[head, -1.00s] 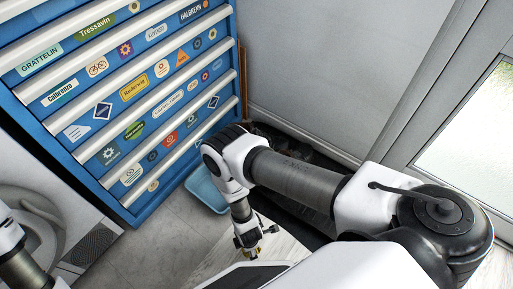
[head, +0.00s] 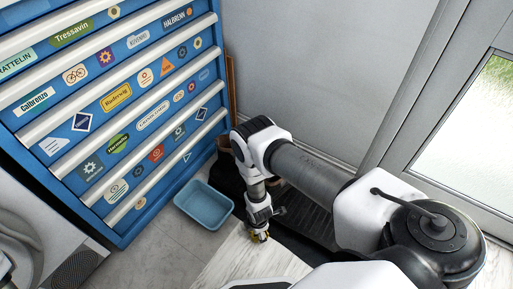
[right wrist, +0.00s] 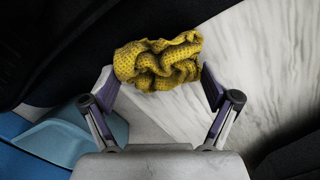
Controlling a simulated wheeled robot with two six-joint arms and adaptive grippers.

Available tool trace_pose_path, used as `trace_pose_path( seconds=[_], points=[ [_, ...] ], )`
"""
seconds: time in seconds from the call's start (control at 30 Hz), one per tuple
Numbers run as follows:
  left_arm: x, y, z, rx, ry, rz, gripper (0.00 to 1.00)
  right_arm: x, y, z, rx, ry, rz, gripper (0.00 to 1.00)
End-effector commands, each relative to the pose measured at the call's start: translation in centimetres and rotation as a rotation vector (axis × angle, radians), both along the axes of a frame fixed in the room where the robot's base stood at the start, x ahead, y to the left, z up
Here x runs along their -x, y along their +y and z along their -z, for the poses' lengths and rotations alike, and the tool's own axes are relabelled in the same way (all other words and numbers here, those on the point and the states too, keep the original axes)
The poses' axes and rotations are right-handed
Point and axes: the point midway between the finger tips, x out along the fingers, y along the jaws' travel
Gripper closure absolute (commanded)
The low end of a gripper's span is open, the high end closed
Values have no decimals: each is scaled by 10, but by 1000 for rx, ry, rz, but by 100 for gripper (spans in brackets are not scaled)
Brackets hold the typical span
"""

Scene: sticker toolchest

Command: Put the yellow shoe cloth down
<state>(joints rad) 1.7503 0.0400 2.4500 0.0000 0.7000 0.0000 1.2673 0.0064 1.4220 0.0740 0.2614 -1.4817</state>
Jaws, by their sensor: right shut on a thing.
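The yellow shoe cloth (right wrist: 158,62) is crumpled and dotted. In the right wrist view it sits between the two fingers of my right gripper (right wrist: 160,85), which is shut on it. I cannot tell whether the cloth touches the surface.
A blue tool chest (head: 120,215) covered with stickers stands at the left. A light blue bin (head: 204,205) is on the grey floor beside it. A dark ridged mat (head: 308,215) lies behind my right arm, near the grey wall (head: 300,70) and glass door.

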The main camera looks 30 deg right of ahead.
Motion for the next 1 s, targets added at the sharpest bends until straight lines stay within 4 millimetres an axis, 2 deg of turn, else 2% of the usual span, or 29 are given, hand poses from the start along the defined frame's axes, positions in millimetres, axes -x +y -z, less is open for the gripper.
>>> trace_pose_path(
  seconds=[0.1,0.13,0.17,0.47,0.57,0.67,0.9,1.0],
  points=[
    [0,0,5,0,0,0,100,0,0,5,0,1,0,45],
    [0,0,3,0,0,0,100,0,0,3,0,1,0,2],
    [0,0,3,0,0,0,100,0,0,3,0,1,0,0],
    [0,0,2,0,0,0,100,1,0,2,0,1,0,0],
    [0,0,-4,0,0,0,100,0,0,-5,0,1,0,0],
    [0,0,-14,0,0,0,100,2,1,-23,0,1,0,0],
    [0,0,-44,0,0,0,100,9,2,-86,0,1,0,0],
    [0,0,-51,0,0,0,100,11,3,-106,0,2,-1,0]
  ],
)
